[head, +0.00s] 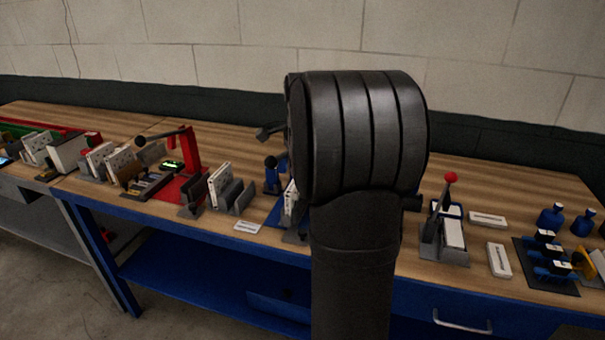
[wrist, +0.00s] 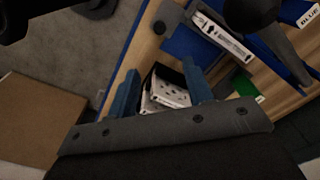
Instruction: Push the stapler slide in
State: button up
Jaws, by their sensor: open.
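My gripper (wrist: 160,92) shows in the wrist view as two blue fingers, spread open. A black open-topped box (wrist: 158,80) with white perforated pieces in it shows between the fingers; I cannot tell if they touch it. Beyond it, a blue plate (wrist: 186,42) carries a white labelled box (wrist: 222,37) beside grey parts and a dark rounded part. I cannot pick out a stapler slide for certain. In the head view my arm hides the gripper and much of this spot; a blue upright part (head: 271,175) shows left of the arm.
Left on the wooden bench (head: 225,145) stand a red lever fixture (head: 191,150) and grey holders with white boxes (head: 219,186). Right are a red-knobbed fixture (head: 450,178), a white box (head: 499,260) and blue bottles (head: 551,217). A brown surface (wrist: 35,120) shows in the wrist view.

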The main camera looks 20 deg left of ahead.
jog(key=w+d+f+g+y, duration=0.2)
jog(key=w+d+g+y, duration=0.1)
jog(key=w+d, duration=0.2)
jog(key=x, duration=1.6)
jog(key=shift+s+a+f, duration=0.2)
jog(key=shift+a+f, duration=0.05)
jog(key=shift+f, duration=0.05)
grip_shut()
